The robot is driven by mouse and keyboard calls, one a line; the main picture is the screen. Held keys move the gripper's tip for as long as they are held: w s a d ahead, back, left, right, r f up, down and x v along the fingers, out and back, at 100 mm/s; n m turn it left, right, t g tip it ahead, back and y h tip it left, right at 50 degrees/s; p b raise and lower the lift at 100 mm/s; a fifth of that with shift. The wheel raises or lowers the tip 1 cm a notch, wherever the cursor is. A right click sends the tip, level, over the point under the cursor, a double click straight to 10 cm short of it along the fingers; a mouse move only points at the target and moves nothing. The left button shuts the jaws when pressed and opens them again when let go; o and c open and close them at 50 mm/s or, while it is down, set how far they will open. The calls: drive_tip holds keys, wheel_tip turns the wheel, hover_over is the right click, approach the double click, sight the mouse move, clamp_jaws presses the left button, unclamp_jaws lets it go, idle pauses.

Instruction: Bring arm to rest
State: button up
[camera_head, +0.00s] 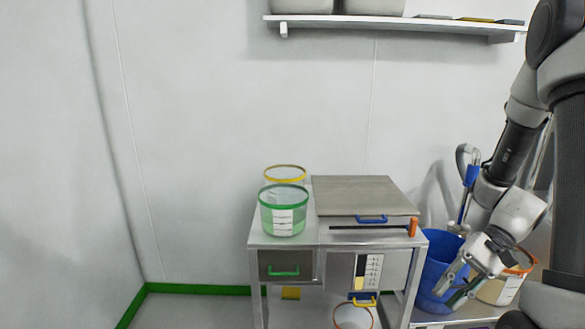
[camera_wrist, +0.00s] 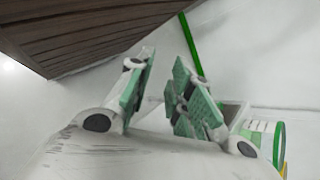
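My gripper (camera_head: 453,284) is at the lower right of the head view, at the end of my bent arm, with its fingers pointing down and to the left. It is in front of a blue bucket (camera_head: 431,272) in that view. In the wrist view my gripper (camera_wrist: 163,85) shows two green-padded fingers apart, with nothing between them.
A metal cart (camera_head: 300,240) left of my gripper carries a green-rimmed clear container (camera_head: 284,212) and a yellow-rimmed one (camera_head: 285,173). An orange-rimmed container (camera_head: 502,287) stands right of my gripper. A wall shelf (camera_head: 395,22) is above. The floor at left looks free.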

drive_tip(key=s+d+r+n+t+h, duration=0.1)
drive_tip(key=s+r+n+t+h, duration=0.2)
drive_tip(key=r, duration=0.7)
drive_tip(key=s+d+r+n+t+h, duration=0.2)
drive_tip(key=r+t+h, duration=0.3)
drive_tip(key=r, duration=0.5)
drive_tip(key=shift+s+r+n+h, duration=0.25)
drive_tip(key=shift+s+n+h, duration=0.3)
drive_tip(key=shift+n, duration=0.25)
drive_tip(key=shift+d, duration=0.1)
